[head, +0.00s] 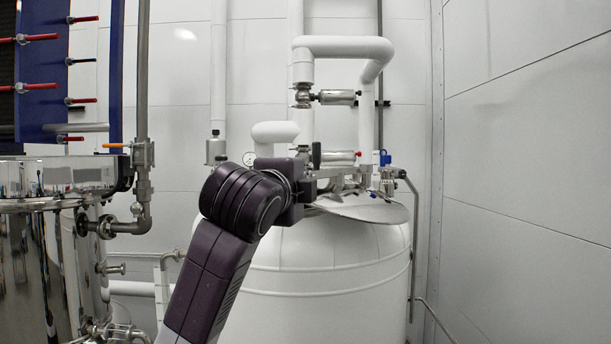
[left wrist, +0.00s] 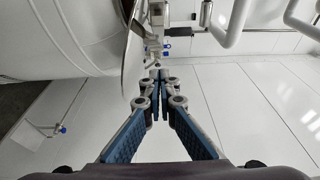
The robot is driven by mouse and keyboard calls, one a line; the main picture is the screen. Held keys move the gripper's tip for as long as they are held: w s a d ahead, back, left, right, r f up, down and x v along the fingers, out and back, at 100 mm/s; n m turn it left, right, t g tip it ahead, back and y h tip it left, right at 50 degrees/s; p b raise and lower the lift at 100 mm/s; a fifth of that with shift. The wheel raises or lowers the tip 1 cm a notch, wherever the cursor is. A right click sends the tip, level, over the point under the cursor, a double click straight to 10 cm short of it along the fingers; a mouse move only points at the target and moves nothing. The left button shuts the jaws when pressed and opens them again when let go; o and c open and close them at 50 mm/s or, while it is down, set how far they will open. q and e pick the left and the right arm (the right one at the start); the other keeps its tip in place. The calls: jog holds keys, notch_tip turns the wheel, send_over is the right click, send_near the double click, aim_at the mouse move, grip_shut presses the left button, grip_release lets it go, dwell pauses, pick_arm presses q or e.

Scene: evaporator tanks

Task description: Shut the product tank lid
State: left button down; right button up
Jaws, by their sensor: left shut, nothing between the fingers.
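The product tank (head: 320,275) is the large white rounded tank in the head view; its side fills the upper left of the left wrist view (left wrist: 60,35). Its lid (head: 372,209) is a thin grey round plate at the top, tilted, with its right edge out over the tank's shoulder. In the left wrist view the lid (left wrist: 132,62) shows nearly edge-on. I cannot tell whether it touches the tank's opening. My left gripper (left wrist: 156,74) is shut and empty, its fingertips just right of the lid's edge there. In the head view my dark wrist mostly hides it. My right gripper is out of view.
White pipes (head: 343,47) and valves rise behind and above the tank. Blue-capped fittings (head: 385,160) stand close behind the lid. A shiny steel tank (head: 35,255) with piping is at the left. A bare wall (head: 530,190) leaves free room at the right.

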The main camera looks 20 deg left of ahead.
pick_arm(q)
jog(key=w+a+p, duration=0.4)
jog(key=w+p, duration=0.2)
jog(key=w, duration=0.3)
jog(key=shift+w+p, duration=0.2)
jog(key=shift+p, duration=0.15)
